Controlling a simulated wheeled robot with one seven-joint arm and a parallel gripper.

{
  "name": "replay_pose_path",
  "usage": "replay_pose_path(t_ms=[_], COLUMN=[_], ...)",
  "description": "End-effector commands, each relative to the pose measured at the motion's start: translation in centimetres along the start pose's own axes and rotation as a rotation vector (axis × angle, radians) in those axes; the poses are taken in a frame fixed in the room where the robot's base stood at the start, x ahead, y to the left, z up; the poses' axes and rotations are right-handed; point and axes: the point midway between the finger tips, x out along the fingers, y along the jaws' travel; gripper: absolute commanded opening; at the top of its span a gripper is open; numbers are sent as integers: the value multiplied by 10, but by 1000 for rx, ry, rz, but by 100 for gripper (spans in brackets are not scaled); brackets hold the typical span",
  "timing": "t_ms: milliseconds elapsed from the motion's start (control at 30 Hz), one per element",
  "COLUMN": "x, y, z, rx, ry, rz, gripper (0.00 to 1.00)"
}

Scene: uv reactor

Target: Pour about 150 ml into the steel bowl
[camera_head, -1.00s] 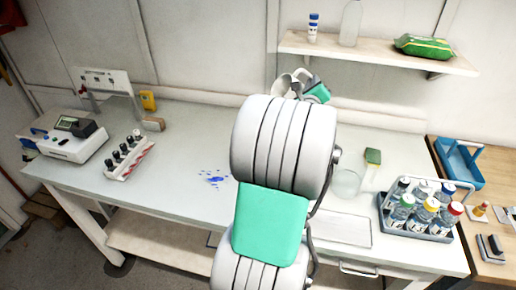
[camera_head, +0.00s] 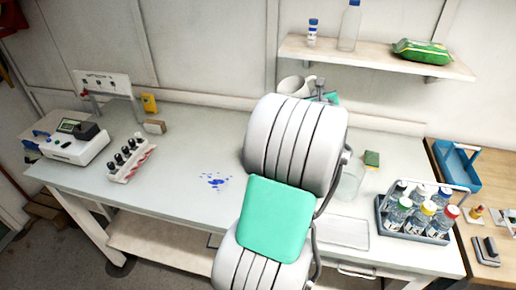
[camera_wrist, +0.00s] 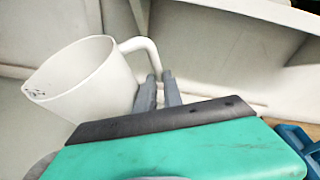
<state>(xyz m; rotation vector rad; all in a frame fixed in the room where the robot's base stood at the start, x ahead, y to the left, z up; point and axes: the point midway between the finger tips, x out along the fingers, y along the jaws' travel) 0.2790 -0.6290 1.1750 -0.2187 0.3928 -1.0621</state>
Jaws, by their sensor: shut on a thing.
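My gripper (camera_wrist: 158,88) is shut on the handle of a white jug (camera_wrist: 85,85), which shows on the left in the wrist view with its open rim visible. In the head view the jug (camera_head: 292,86) shows above my arm, in front of the back wall near the shelf. It looks tilted in the wrist view; whether any liquid is inside or leaving it cannot be told. I cannot see the steel bowl in either view; my arm hides the middle of the bench.
The bench (camera_head: 190,150) has a blue spill (camera_head: 214,181). A vial rack (camera_head: 130,160) stands left. The shelf (camera_head: 375,58) above holds a bottle (camera_head: 350,28) and a green pack (camera_head: 420,51).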

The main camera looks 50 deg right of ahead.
Motion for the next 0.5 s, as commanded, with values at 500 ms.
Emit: replay_pose_path(t_ms=[500], x=[16], y=[0], z=[-40], rx=[359], ry=[163], rz=[134], gripper=[0])
